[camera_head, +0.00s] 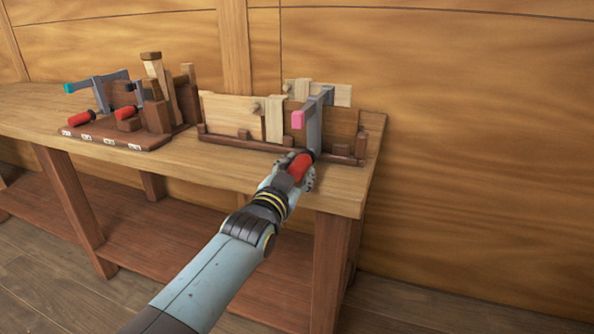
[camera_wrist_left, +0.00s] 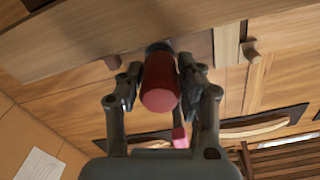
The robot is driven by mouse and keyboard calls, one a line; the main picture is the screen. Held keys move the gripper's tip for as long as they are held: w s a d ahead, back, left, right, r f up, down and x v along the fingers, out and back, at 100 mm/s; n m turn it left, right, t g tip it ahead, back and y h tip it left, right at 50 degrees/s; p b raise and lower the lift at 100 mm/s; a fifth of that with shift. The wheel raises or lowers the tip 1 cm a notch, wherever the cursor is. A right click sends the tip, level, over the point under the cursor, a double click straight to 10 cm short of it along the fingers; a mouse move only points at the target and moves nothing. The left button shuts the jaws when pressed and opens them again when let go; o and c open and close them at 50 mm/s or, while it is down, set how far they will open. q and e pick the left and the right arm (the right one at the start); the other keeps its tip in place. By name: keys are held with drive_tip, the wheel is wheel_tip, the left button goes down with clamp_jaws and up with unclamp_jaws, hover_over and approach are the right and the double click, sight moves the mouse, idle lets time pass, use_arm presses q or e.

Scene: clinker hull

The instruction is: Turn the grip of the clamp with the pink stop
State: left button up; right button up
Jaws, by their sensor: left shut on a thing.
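The clamp (camera_head: 314,122) has a grey metal bar and a pink stop (camera_head: 298,120). It stands upright at the wooden plank assembly on the right end of the bench. Its red grip (camera_head: 301,167) points toward me at the bench's front edge. My left gripper (camera_head: 297,172) is shut around the red grip. In the left wrist view the red grip (camera_wrist_left: 161,85) lies between the two fingers of my left gripper (camera_wrist_left: 161,88). The pink stop (camera_wrist_left: 180,138) shows below it there. My right gripper is in neither view.
A second rack (camera_head: 115,136) on the left of the bench (camera_head: 228,174) holds a clamp with a teal stop (camera_head: 70,88) and other red grips (camera_head: 82,118). The planks (camera_head: 228,112) stand close behind my gripper. Open floor lies in front.

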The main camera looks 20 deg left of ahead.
use_arm(q)
drive_tip(key=shift+w+r, duration=0.1)
drive_tip(key=shift+r, duration=0.15)
drive_tip(key=o, duration=0.9)
drive_tip(key=shift+o, duration=1.3)
drive_tip(key=shift+f, duration=0.15)
drive_tip(key=shift+s+f, duration=0.1)
drive_tip(key=shift+s, duration=0.3)
drive_tip(key=s, duration=1.1)
drive_tip(key=shift+a, duration=0.2)
drive_tip(key=shift+s, duration=0.1)
